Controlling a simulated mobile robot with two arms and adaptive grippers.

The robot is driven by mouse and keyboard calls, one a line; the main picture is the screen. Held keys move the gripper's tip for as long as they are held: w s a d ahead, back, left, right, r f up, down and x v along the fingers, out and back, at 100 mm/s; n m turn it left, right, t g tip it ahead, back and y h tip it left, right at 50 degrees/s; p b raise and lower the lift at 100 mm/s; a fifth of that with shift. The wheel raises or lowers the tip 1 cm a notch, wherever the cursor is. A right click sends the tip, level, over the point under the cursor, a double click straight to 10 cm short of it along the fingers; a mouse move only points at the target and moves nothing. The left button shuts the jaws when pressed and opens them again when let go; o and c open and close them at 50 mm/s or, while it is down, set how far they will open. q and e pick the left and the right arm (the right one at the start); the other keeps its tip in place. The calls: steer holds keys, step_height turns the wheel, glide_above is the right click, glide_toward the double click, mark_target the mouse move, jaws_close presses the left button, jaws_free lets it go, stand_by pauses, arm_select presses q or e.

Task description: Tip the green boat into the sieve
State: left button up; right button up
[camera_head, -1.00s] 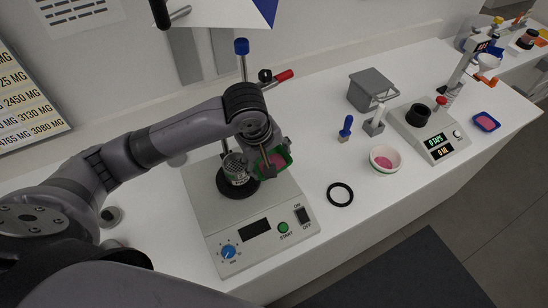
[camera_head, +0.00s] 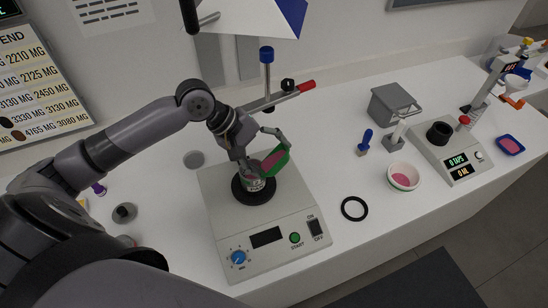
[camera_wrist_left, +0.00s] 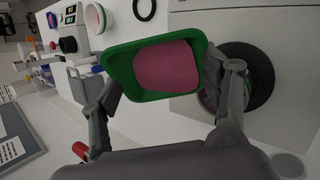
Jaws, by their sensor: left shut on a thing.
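The green boat (camera_head: 279,164) holds pink powder and also fills the upper middle of the left wrist view (camera_wrist_left: 122,85). My left gripper (camera_head: 264,153) is shut on the boat, with one finger on each side of it in the left wrist view (camera_wrist_left: 160,72). The boat is tilted and sits just above the right side of the sieve (camera_head: 253,184). The sieve is a small round cup in a black ring on the grey shaker base. The boat and fingers hide part of it, so I cannot see inside. My right gripper is not in view.
The shaker base (camera_head: 218,212) has a stand with a red-handled clamp (camera_head: 305,86) behind the boat. To the right are a black ring (camera_head: 354,208), a white bowl (camera_head: 403,177) with pink powder, a blue-handled brush (camera_head: 365,140) and a grey box (camera_head: 392,103).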

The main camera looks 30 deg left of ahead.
arm_select(q)
steer(key=a+h, duration=0.1)
steer(key=h, duration=0.1)
steer(key=shift+s+a+r+n+h, duration=0.1)
steer(key=shift+a+r+n+h, duration=0.1)
steer(key=shift+a+n+h, duration=0.15)
steer(key=shift+s+a+n+t+h+b, duration=0.1)
steer(key=shift+a+n+t+h+b, duration=0.15)
steer(key=shift+a+h+b, duration=0.55)
steer(key=shift+w+a+n+t+h+b, duration=0.1)
steer(key=shift+a+t+h+b, duration=0.25)
steer(key=shift+h, duration=0.95)
steer(key=shift+s+a+n+t+h+b, duration=0.1)
steer(key=shift+a+n+t+h+b, duration=0.2)
steer(key=shift+a+h, duration=0.6)
steer(key=shift+d+h, duration=0.15)
steer(key=shift+h, duration=0.1)
